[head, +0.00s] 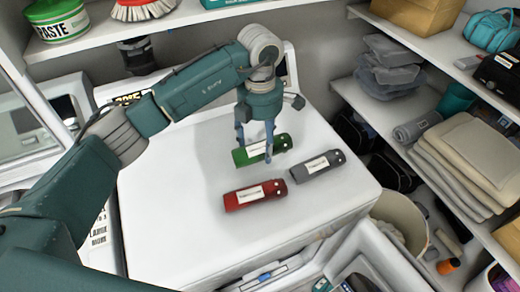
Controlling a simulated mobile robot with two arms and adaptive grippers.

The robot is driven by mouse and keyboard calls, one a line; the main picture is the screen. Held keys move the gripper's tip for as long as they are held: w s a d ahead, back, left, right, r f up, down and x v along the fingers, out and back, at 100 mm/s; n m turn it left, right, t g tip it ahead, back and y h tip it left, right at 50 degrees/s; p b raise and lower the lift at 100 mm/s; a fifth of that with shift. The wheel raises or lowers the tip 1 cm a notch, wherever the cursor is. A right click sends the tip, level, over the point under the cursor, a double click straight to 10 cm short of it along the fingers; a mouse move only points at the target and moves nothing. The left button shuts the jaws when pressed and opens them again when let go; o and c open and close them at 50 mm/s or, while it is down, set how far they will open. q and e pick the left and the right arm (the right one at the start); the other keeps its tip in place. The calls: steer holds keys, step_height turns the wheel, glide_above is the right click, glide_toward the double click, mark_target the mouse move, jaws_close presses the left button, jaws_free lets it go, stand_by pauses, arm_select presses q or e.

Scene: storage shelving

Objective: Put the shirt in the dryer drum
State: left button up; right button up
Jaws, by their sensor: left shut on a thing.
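My left gripper (256,140) points down over the top of a white appliance (160,225). It is shut on a green cylinder (260,150) with a white label, which is at or just above the white top; I cannot tell which. A red cylinder (256,194) and a grey cylinder (317,166), both labelled, lie on the top nearby, apart from the gripper. I cannot make out a shirt or a dryer drum in the head view. My right gripper is not in view.
Shelves on the right hold folded beige cloths (468,158), a rolled grey cloth (417,126) and grey bags (388,66). A beige basket (413,212) stands right of the appliance. A green paste tub (56,18) and a brush (143,8) sit on the upper left shelf.

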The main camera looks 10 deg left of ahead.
mark_target(260, 163)
arm_select(q)
step_height(260, 163, down, 4)
steer(key=shift+f+p, duration=0.25)
steer(key=shift+p, duration=0.45)
steer(key=shift+f, duration=0.25)
steer(key=shift+f, duration=0.1)
steer(key=shift+f+b, duration=0.1)
steer(key=shift+b, duration=0.2)
steer(key=o, duration=1.3)
